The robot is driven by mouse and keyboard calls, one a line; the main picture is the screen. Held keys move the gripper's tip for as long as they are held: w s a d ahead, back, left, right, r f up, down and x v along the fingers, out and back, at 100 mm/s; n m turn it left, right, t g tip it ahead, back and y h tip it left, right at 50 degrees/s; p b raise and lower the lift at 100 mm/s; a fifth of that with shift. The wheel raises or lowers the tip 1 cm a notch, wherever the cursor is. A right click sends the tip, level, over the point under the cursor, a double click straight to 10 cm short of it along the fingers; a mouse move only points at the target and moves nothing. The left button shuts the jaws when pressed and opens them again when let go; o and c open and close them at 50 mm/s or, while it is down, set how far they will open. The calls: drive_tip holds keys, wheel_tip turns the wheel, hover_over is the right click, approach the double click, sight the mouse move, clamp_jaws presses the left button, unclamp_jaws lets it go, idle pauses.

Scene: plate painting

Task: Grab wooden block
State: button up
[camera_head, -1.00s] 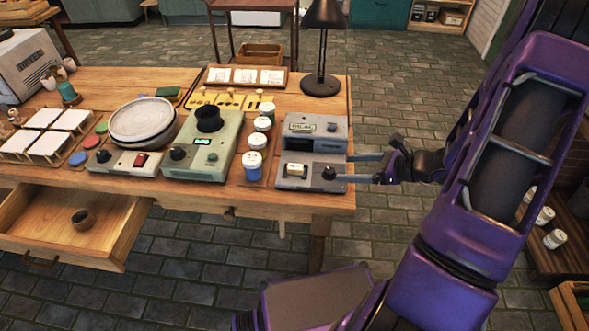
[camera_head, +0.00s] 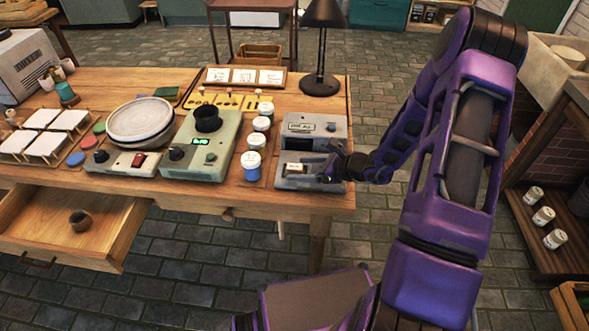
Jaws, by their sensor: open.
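A small pale tan piece (camera_head: 296,168), which may be the wooden block, sits in the dark recess on the front of the grey two-part machine (camera_head: 298,127) at the table's right end. It is too small to make out its material. My gripper (camera_head: 330,163) is open, just right of this piece, over the right part of the machine's lower section. Its fingers point left and cover the area where the knob was visible. I cannot tell whether they touch the machine. Nothing shows between the fingers.
The wooden table (camera_head: 240,202) also holds white-lidded jars (camera_head: 252,166), a grey-green device (camera_head: 202,145), stacked plates (camera_head: 140,120) and a black lamp (camera_head: 320,82).

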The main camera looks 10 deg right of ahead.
drive_tip(key=shift+w+a+f, duration=0.2)
drive_tip(key=shift+a, duration=0.05)
clamp_jaws()
idle(0.4)
